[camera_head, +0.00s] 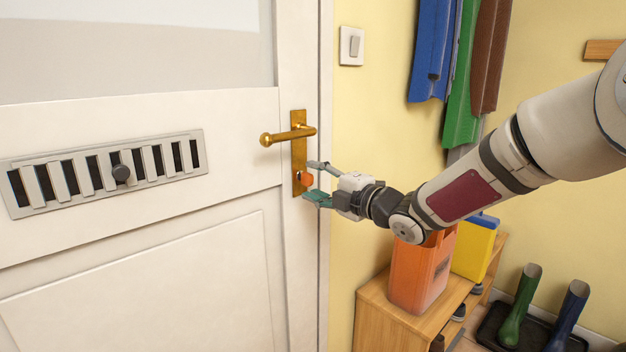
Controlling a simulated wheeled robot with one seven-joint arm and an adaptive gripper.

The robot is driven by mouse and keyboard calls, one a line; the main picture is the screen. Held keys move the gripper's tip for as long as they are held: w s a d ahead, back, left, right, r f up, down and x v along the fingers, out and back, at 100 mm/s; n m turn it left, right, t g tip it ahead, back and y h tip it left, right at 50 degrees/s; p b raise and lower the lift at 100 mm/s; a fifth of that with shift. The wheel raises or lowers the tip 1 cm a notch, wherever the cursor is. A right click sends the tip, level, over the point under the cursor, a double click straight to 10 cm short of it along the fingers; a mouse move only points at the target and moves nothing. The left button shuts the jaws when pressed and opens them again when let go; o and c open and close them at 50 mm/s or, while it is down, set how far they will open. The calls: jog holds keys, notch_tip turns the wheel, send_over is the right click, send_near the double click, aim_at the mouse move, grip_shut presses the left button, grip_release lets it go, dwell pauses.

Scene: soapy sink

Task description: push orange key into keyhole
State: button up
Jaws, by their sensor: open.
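The orange key (307,179) is at the brass lock plate (298,150) on the white door, below the brass handle (289,136). Its head sticks out from the plate; how deep its shaft sits in the keyhole is hidden. My gripper (314,181) is open, coming from the right, with one finger above the key's head and one below it. I cannot tell whether the fingers touch the key.
A wooden bench (385,322) carries an orange container (420,275) and a yellow one (474,250) below my arm. Coats (462,90) hang behind. Boots (518,308) stand on a dark tray at lower right. A vent grille (105,174) is on the door.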

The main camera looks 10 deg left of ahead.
jog(key=v, duration=1)
jog(key=shift+s, duration=0.1)
